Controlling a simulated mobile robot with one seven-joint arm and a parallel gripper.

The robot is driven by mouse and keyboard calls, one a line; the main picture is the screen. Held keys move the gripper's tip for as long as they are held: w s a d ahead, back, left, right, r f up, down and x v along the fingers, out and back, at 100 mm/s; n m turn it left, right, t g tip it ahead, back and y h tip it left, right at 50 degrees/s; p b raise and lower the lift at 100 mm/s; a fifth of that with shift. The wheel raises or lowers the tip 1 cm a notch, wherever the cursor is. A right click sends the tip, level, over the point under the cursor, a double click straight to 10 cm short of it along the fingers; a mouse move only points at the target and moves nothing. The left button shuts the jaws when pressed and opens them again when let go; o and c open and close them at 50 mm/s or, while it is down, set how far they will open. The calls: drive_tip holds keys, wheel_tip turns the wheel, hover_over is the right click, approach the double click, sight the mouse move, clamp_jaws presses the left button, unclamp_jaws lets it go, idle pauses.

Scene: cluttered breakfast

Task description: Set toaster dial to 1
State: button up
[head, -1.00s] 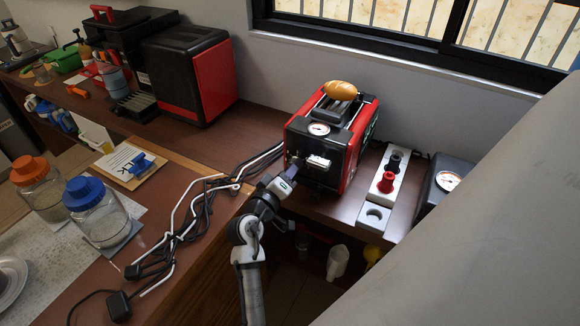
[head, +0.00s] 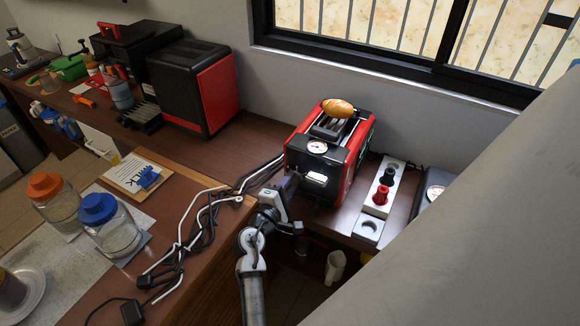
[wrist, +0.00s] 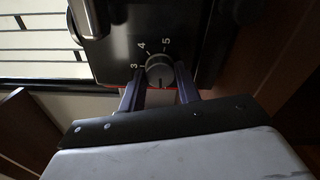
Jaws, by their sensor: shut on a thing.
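The red and black toaster (head: 357,153) stands on the brown counter with a bread roll (head: 338,108) on top. Its dark round dial (wrist: 160,70) shows in the wrist view, with the marks 3, 4 and 5 visible around its upper side; the other marks are hidden. My gripper (wrist: 159,82) has one finger on each side of the dial and is shut on it. In the head view my gripper (head: 287,187) is at the toaster's front left, and the dial is hidden there.
Loose black and white cables (head: 185,240) lie on the counter left of my arm. A white socket strip (head: 368,227) with black and red knobs stands right of the toaster. Glass jars (head: 108,232) with orange and blue lids stand at the left.

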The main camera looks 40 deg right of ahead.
drive_tip(key=shift+n+p, duration=0.3)
drive_tip(key=shift+n, duration=0.2)
drive_tip(key=o, duration=1)
drive_tip(key=shift+c, duration=0.2)
drive_tip(key=b+v, duration=0.4)
drive_tip(key=v, duration=1)
